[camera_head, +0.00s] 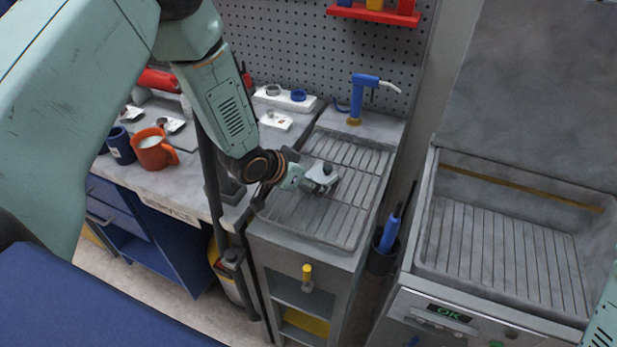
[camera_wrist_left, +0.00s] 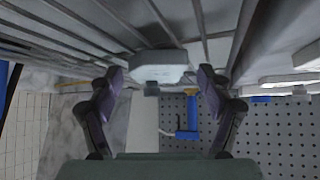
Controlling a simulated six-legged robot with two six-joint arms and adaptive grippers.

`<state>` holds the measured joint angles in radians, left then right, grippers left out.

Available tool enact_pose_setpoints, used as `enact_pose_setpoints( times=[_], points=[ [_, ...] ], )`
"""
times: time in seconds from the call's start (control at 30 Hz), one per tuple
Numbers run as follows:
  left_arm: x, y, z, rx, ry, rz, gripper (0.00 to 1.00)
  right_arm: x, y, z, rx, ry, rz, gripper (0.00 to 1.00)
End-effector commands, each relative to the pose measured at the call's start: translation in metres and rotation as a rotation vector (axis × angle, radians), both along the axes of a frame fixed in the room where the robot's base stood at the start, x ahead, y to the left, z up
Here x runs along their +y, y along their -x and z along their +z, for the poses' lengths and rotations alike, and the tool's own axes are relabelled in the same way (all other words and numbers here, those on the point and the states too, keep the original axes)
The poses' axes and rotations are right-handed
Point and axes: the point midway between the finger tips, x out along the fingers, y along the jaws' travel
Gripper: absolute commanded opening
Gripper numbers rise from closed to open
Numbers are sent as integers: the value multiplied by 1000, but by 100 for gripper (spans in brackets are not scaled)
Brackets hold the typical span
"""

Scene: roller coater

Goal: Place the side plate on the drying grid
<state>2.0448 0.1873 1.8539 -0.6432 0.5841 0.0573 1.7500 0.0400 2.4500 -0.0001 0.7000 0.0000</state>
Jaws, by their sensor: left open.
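The drying grid (camera_head: 352,212) is a grey metal rack of parallel bars in the top of the left-hand cabinet in the head view. My left gripper (camera_head: 324,181) is low over its middle, with its fingers open. In the left wrist view a pale grey, eight-sided piece, which looks like the side plate (camera_wrist_left: 160,66), rests against the grid bars (camera_wrist_left: 100,25). It lies between and just beyond the two spread fingertips (camera_wrist_left: 162,76). No clear grip on it shows. In the head view the gripper partly covers this spot. My right gripper is out of view.
A blue tap (camera_head: 364,92) stands behind the grid. Orange (camera_head: 153,149) and blue (camera_head: 119,146) mugs stand on the left worktop. A pot with blue-handled tools (camera_head: 388,240) is beside the cabinet. A ribbed machine tray (camera_head: 490,245) is at right.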

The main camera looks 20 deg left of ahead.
Motion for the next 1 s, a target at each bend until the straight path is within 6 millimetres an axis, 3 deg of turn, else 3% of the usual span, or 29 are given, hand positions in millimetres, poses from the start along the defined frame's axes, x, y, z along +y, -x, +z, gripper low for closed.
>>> enact_pose_setpoints(
  times=[0.27,0.7,1.0],
  points=[
    [2,3,9,0,2,3,79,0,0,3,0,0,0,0],
    [26,55,67,-1,5,6,79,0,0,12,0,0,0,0],
    [34,75,87,1,2,2,79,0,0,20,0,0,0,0]
  ],
)
